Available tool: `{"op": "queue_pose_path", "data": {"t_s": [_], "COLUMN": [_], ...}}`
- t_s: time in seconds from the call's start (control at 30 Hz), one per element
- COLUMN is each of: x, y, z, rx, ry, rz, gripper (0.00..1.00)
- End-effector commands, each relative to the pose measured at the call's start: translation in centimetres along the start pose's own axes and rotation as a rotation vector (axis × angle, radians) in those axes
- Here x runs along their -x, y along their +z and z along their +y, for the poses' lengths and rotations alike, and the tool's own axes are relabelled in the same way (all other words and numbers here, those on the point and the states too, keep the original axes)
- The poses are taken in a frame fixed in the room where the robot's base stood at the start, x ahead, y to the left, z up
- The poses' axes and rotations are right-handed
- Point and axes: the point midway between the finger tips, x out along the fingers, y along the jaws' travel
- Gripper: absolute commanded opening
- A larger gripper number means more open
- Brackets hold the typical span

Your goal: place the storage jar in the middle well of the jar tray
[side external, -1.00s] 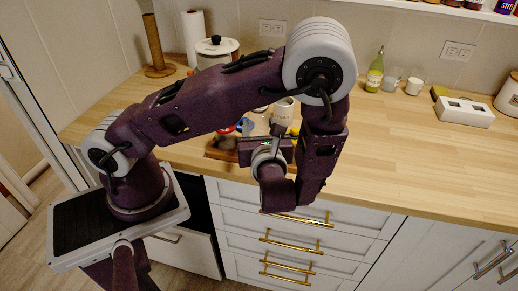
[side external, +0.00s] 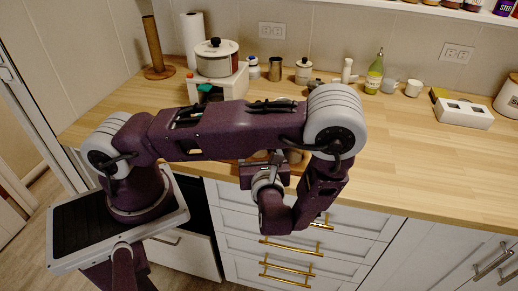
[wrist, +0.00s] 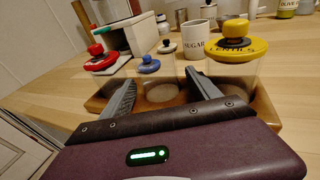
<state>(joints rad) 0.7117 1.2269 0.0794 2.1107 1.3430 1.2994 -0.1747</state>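My gripper (wrist: 163,80) is open in the wrist view, its two dark fingers spread low over the wooden jar tray (wrist: 97,104). Nothing shows held between them. A round pale middle well (wrist: 162,93) lies between the fingers and looks empty. A clear jar with a red lid (wrist: 103,62) stands at the tray's left end. A clear jar with a yellow lid marked LENTILS (wrist: 236,47) stands at its right end, beside the right finger. I cannot tell which jar is the storage jar. In the side view my gripper (side external: 268,165) and arm hide most of the tray.
A pot (side external: 216,62) on a white stand is at the back left. The counter's right half (side external: 420,150) is mostly clear.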

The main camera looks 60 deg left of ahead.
Motion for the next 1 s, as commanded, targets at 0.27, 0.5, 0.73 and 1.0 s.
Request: {"op": "queue_pose_path", "data": {"t_s": [0.27, 0.5, 0.73, 1.0], "x": [2.0, 8.6, 11.8, 11.4], "y": [0.2, 0.2, 0.4, 7.5], "z": [-0.1, -0.1, 0.0, 4.3], "rx": [0.002, 0.002, 0.005, 0.417], "ry": [-0.005, -0.005, 0.005, 0.43], "rz": [0.002, 0.002, 0.005, 0.321], "gripper": [0.71, 0.71, 0.71, 0.71]}}
